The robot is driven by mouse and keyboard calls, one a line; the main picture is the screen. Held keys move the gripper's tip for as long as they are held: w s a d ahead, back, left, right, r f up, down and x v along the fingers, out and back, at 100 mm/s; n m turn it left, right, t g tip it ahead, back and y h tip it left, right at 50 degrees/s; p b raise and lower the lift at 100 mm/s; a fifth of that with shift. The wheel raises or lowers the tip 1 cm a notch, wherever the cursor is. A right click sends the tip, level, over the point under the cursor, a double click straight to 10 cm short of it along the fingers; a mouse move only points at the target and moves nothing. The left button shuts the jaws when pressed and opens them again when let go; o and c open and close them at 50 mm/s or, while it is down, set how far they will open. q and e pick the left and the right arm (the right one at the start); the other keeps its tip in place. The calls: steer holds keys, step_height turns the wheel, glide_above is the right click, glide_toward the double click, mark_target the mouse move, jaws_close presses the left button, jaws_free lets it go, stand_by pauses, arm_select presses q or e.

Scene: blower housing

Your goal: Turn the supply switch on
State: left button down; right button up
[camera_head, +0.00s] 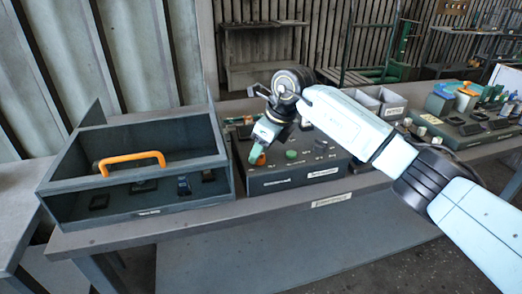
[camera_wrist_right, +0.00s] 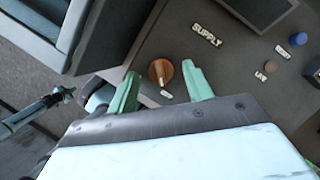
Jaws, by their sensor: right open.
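The supply switch is an orange-brown rotary knob (camera_wrist_right: 161,71) on a dark panel, below the "SUPPLY" label (camera_wrist_right: 207,35) in the right wrist view. My right gripper (camera_wrist_right: 163,84) is open, with one green fingertip on each side of the knob; I cannot tell whether they touch it. In the head view the right gripper (camera_head: 258,152) is over the left part of the grey control box (camera_head: 300,178), and an orange patch shows by its fingertips. The gripper hides much of the knob there. My left gripper is not in view.
A dark open housing with an orange handle (camera_head: 131,159) stands just left of the control box. A blue button (camera_wrist_right: 298,39) and a "LIVE" lamp (camera_wrist_right: 269,66) are on the panel. Grey bins (camera_head: 388,103) and a parts tray (camera_head: 470,128) are to the right.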

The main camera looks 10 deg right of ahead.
steer(key=shift+w+a+f, duration=0.1)
steer(key=shift+f, duration=0.2)
steer(key=shift+c, duration=0.4)
steer(key=c, duration=0.9)
